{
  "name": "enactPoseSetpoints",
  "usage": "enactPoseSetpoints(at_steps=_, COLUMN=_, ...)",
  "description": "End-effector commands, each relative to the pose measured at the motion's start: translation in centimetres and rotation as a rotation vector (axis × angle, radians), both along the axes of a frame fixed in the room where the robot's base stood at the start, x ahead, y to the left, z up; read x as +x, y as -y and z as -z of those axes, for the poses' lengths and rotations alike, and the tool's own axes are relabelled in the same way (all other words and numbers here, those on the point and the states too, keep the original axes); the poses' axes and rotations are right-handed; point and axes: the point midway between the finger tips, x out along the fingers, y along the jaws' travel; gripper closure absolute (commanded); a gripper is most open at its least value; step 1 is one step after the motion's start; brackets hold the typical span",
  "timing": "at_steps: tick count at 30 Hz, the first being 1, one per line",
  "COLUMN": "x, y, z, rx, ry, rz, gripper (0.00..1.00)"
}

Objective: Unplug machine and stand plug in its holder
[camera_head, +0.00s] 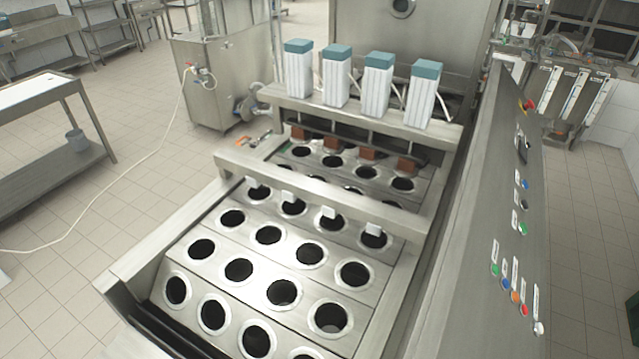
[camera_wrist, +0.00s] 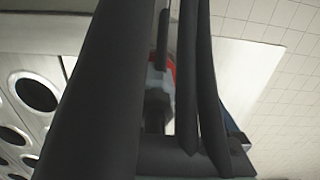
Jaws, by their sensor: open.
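The machine (camera_head: 130,268) is a long steel filler with rows of round cup holes, filling the middle of the head view. I cannot make out a plug or plug holder for certain in either view. In the wrist view, thick dark bars that look like parts of my gripper (camera_wrist: 160,95) cover much of the picture. My gripper is open. Behind the bars is a partly hidden red and white thing (camera_wrist: 171,68), too covered to identify. My gripper does not show in the head view.
White columns with teal tops (camera_head: 298,47) stand across the machine. A control panel (camera_head: 470,250) with coloured buttons slopes along the right. A pale cable or hose (camera_head: 125,178) crosses the floor at left. A steel table (camera_head: 30,98) stands at left. The tiled floor between is mostly clear.

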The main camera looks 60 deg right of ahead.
Motion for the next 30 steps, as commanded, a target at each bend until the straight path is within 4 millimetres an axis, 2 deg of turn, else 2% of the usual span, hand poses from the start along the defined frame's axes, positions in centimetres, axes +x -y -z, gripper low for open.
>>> enactPoseSetpoints(at_steps=9, x=0.1, y=0.7, z=-7.0, rx=-0.023, ry=0.016, rz=0.002, gripper=0.0)
enactPoseSetpoints(at_steps=15, x=0.0, y=0.9, z=-10.8, rx=-0.028, ry=0.019, rz=0.004, gripper=0.0)
enactPoseSetpoints(at_steps=21, x=-0.1, y=1.0, z=-12.3, rx=-0.029, ry=0.019, rz=0.006, gripper=0.0)
enactPoseSetpoints(at_steps=30, x=-0.2, y=1.0, z=-12.4, rx=-0.029, ry=0.018, rz=0.006, gripper=0.0)
